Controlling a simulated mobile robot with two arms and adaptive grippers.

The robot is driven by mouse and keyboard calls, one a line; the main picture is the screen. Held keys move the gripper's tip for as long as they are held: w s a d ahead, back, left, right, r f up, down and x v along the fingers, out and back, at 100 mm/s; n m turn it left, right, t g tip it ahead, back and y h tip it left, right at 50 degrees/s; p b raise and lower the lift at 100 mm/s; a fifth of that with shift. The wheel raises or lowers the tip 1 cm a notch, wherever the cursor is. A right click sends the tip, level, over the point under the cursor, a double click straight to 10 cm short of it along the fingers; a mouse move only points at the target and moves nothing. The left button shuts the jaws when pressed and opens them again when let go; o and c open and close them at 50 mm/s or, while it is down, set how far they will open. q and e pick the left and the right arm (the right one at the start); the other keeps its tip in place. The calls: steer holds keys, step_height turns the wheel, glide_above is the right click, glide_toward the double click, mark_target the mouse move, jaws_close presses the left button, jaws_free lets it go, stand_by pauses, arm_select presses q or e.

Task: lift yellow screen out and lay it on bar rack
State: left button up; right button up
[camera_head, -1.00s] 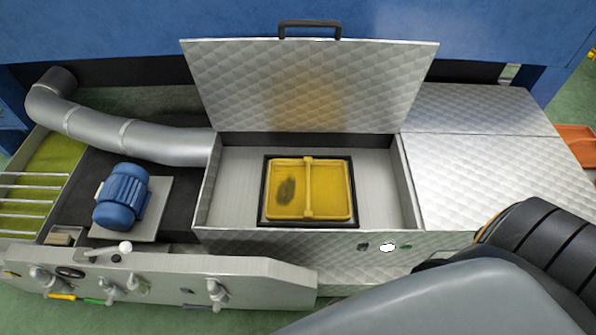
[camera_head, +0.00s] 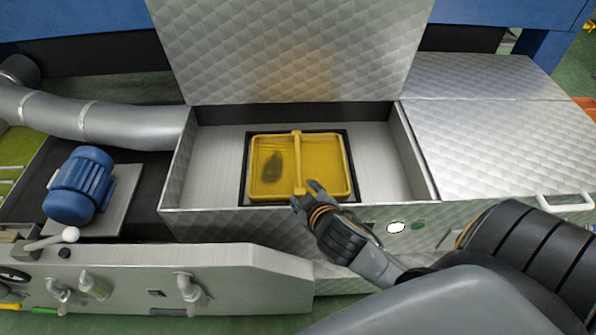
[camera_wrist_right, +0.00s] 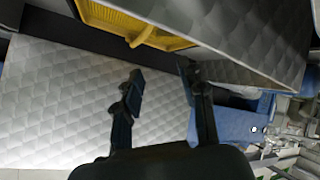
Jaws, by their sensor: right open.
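The yellow screen (camera_head: 325,170) is a rectangular frame with a raised middle bar and a dark stain on its left half. It sits in a black-edged opening inside the open metal box (camera_head: 208,168). Its edge and bar also show at the top of the right wrist view (camera_wrist_right: 150,22). My right gripper (camera_head: 303,194) is open and empty at the box's front wall, near the front end of the screen's bar. In the right wrist view its two fingers (camera_wrist_right: 160,82) are apart with nothing between them. My left gripper is not in view. No bar rack is clearly seen whole.
The raised quilted lid (camera_head: 290,50) stands behind the box. A blue motor (camera_head: 80,185) and grey duct (camera_head: 95,122) are at left. A control panel with valves (camera_head: 185,285) is in front. A closed quilted cover (camera_head: 480,140) lies at right.

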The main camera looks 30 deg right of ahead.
steer(key=w+a+r+n+t+y, duration=0.3)
steer(key=w+r+n+y, duration=0.2)
steer(key=w+r+n, duration=0.15)
steer(key=w+a+r+n+t+y, duration=0.2)
steer(key=w+r+n+t+y, duration=0.3)
steer(key=n, duration=0.3)
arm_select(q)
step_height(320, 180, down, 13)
arm_select(e)
steer(key=n+g+h, duration=0.4)
steer(key=n+g, duration=0.7)
steer(key=g, duration=0.1)
glide_toward(299, 153)
steer(key=shift+m, duration=0.25)
steer(key=b+x, duration=0.3)
steer(key=x, duration=0.7)
steer(key=shift+w+a+f, duration=0.1)
steer(key=shift+f, duration=0.25)
jaws_close()
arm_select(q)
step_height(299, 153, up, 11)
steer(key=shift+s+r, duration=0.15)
arm_select(e)
steer(key=shift+w, duration=0.1)
